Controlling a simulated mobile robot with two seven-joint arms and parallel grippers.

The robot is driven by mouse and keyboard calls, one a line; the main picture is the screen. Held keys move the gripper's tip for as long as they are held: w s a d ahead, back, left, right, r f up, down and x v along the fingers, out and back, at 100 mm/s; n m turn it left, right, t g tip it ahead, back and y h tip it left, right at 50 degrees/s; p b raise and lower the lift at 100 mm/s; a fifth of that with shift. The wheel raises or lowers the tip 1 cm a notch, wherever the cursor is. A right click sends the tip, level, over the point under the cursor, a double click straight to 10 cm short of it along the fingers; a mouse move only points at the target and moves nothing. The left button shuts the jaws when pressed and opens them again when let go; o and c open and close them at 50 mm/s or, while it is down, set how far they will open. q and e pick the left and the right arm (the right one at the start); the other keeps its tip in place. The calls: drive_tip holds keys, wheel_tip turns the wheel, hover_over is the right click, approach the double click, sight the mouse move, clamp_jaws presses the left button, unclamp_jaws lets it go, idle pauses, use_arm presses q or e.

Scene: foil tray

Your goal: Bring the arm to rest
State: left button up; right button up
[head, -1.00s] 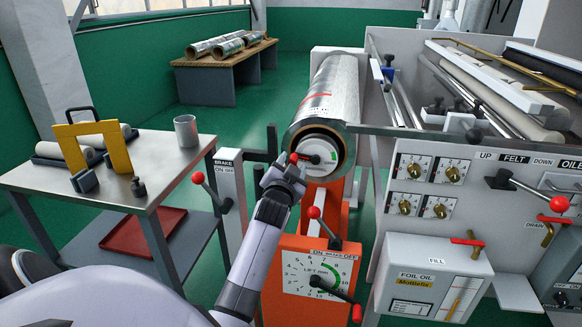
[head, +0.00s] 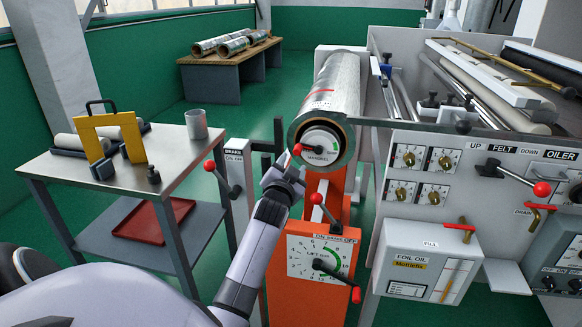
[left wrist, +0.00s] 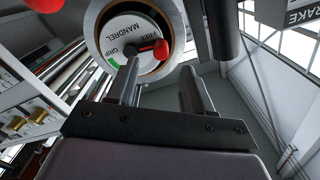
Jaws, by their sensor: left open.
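My left gripper (head: 286,172) is in front of the orange lift stand, just below and left of the mandrel dial. In the left wrist view its two fingers (left wrist: 158,88) stand apart with nothing between them. The mandrel dial (head: 321,147) has a red-knobbed lever (head: 298,149); it also shows in the left wrist view, with the lever's red knob (left wrist: 161,49) beyond the left finger. Whether finger and lever touch, I cannot tell. The foil roll (head: 336,90) sits on the mandrel behind the dial. My right gripper is not in view.
A steel side table (head: 75,176) with a yellow frame (head: 128,140) and a metal cup (head: 196,124) stands at left. The brake lever (head: 210,166) is left of my gripper. The machine panel (head: 450,205) and foil oil box (head: 425,262) stand at right. A bench (head: 225,68) is behind.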

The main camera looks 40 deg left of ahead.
use_arm(q)
drive_tip(key=shift+f, duration=0.1)
idle(0.4)
drive_tip(key=s+d+f+m+g+h, duration=0.1)
drive_tip(key=s+d+f+h, duration=0.4)
drive_tip(key=s+d+f, duration=0.7)
drive_tip(key=s+d+f+m+g+h, duration=0.1)
drive_tip(key=s+d+f+g+h, duration=0.3)
drive_tip(key=s+d+f, duration=0.8)
drive_tip(key=s+d+h, duration=0.2)
drive_tip(key=s+d, duration=0.1)
drive_tip(key=d, duration=0.1)
drive_tip(key=shift+s+f, duration=0.2)
drive_tip(key=shift+s, duration=0.2)
drive_tip(key=shift+d, duration=0.1)
